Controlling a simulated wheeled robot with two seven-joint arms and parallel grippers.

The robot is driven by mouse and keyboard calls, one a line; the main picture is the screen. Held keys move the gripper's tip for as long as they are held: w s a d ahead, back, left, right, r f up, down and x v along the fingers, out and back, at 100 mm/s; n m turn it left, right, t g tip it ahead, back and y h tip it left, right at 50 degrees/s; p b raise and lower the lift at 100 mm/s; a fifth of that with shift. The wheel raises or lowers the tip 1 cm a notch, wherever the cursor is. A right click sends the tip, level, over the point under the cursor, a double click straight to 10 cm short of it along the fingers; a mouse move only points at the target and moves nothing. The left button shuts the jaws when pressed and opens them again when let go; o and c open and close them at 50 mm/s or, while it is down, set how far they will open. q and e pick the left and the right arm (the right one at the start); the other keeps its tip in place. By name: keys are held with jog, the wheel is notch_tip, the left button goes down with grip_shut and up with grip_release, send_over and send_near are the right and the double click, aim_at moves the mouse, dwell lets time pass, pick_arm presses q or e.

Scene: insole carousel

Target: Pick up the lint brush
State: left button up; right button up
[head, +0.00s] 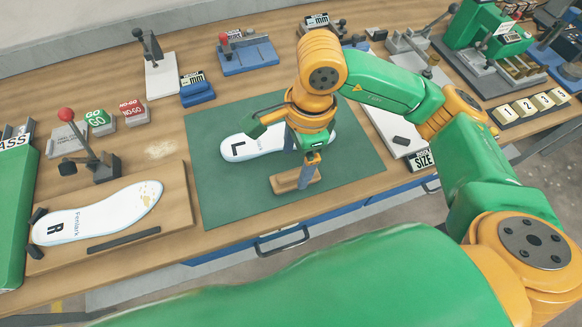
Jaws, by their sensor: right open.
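The lint brush appears to be the small brown wooden block (284,184) lying on the green mat (222,192), near the mat's front edge. My right gripper (308,175) points down over the brush, with its fingers at the brush's right part. It is open. The fingers hide some of the brush, and I cannot tell whether they touch it. My left gripper is not in view.
A white insole marked L (240,149) lies on the mat just behind the brush, partly hidden by my right wrist. An insole marked R (100,212) lies on a wooden fixture (178,200) at left. Clamps and gauges line the back. The mat's left front is clear.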

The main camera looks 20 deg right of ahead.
aim_at(295, 172)
jog(key=shift+s+f+p, duration=0.45)
jog(key=shift+s+f, duration=0.1)
jog(key=shift+s, duration=0.1)
jog(key=f, duration=0.2)
jog(key=shift+w+f, duration=0.2)
jog(key=shift+f, duration=0.15)
jog(key=shift+w+f, duration=0.2)
jog(key=shift+w, duration=0.2)
jog(key=shift+s+a+r, duration=0.1)
jog(key=shift+s+r, duration=0.05)
jog(key=shift+s, duration=0.1)
jog(key=c, duration=0.9)
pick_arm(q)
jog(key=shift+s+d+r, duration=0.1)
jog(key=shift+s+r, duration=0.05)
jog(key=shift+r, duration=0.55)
pick_arm(e)
jog(key=shift+w, duration=0.1)
grip_shut()
notch_tip(295, 172, up, 3)
jog(key=shift+f, duration=0.1)
pick_arm(q)
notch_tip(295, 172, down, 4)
jog(key=b, duration=0.4)
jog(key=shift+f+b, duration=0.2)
jog(key=shift+b, duration=0.1)
pick_arm(e)
jog(key=s+r, duration=1)
jog(key=s, duration=0.4)
